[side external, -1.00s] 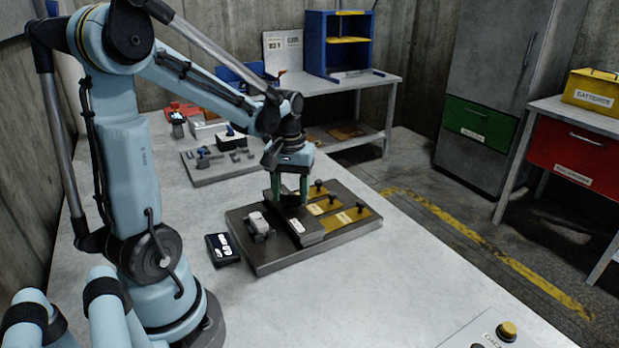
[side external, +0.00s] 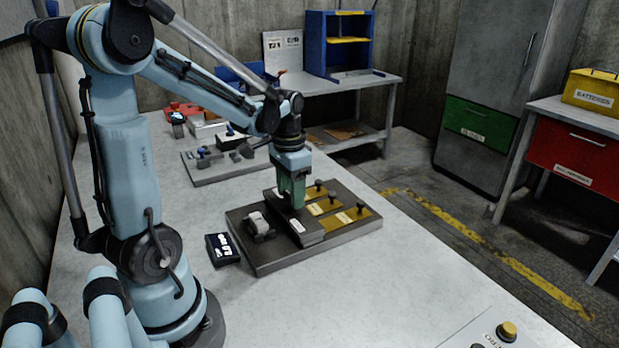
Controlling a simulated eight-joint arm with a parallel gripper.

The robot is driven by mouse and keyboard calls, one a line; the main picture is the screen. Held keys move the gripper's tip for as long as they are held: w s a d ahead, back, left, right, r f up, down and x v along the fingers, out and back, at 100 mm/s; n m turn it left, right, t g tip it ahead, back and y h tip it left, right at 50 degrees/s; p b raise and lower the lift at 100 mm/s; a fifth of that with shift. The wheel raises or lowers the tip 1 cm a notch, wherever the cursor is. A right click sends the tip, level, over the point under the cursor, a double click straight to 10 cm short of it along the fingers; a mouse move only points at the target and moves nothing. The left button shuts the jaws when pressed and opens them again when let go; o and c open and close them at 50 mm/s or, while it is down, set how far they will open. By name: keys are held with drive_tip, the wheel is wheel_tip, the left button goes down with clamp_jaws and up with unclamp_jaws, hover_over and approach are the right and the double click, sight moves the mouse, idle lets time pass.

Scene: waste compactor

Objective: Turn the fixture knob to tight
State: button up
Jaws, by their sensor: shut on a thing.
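The fixture (side external: 330,252) is a dark metal plate on the grey bench, with brass-coloured strips and several small black knobs on its right part. My gripper (side external: 293,203) has green fingers pointing down at the back middle of the fixture, by a raised grey block (side external: 301,233) with a white label. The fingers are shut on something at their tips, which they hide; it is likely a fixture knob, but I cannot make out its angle. The labels are too small to read.
A light grey part (side external: 257,222) sits on the fixture's left side. A black box with white marks (side external: 222,249) lies left of the fixture. A second plate with small parts (side external: 215,166) lies behind. Bench front right of the fixture is clear, up to a panel with a yellow button (side external: 507,330).

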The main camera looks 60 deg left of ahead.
drive_tip(key=shift+m, duration=0.4)
drive_tip(key=o, duration=1)
drive_tip(key=shift+o, duration=0.2)
wheel_tip(320, 180, up, 12)
idle(0.5)
drive_tip(key=d+f+t, duration=0.3)
drive_tip(key=d, duration=0.5)
drive_tip(key=d+f+t, duration=0.3)
drive_tip(key=d+t, duration=0.1)
drive_tip(key=d, duration=0.4)
drive_tip(key=shift+s, duration=0.3)
